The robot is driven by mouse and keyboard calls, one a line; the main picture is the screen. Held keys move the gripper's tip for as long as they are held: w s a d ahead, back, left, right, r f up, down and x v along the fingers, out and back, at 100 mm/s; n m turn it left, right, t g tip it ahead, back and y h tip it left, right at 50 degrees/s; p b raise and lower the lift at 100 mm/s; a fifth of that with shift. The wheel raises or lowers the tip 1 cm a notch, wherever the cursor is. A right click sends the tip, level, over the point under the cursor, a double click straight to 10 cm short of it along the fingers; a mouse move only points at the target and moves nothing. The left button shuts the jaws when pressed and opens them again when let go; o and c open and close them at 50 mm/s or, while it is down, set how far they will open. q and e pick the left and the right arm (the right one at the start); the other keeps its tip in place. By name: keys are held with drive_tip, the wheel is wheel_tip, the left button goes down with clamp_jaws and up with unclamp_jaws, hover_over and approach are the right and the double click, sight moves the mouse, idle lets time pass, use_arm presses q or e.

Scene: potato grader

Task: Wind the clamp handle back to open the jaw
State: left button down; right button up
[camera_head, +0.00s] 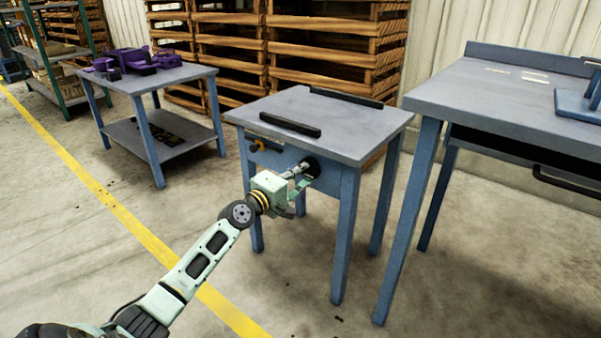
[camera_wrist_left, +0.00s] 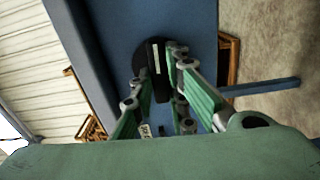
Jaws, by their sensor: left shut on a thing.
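The clamp is on the side of a small blue-framed table with a grey top (camera_head: 340,128). Its round black handle (camera_head: 312,167) sits on the table's blue side panel, just under the top. My left gripper (camera_head: 303,176) reaches it from the front left and is shut on it. In the left wrist view the black handle (camera_wrist_left: 152,58) lies against the blue panel, with the green fingers of my left gripper (camera_wrist_left: 160,90) around its bar. The fingers hide part of the handle. I cannot make out the jaw opening. My right gripper is not in view.
Two black bars (camera_head: 290,124) lie on the small table. A larger blue table (camera_head: 490,95) stands close on the right. A table with purple parts (camera_head: 135,60) stands at the back left. Wooden crates (camera_head: 335,45) are stacked behind. The floor in front is clear.

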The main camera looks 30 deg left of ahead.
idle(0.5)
use_arm(q)
drive_tip(key=c, duration=2)
unclamp_jaws()
drive_tip(key=s+a, duration=0.1)
drive_tip(key=s, duration=1.1)
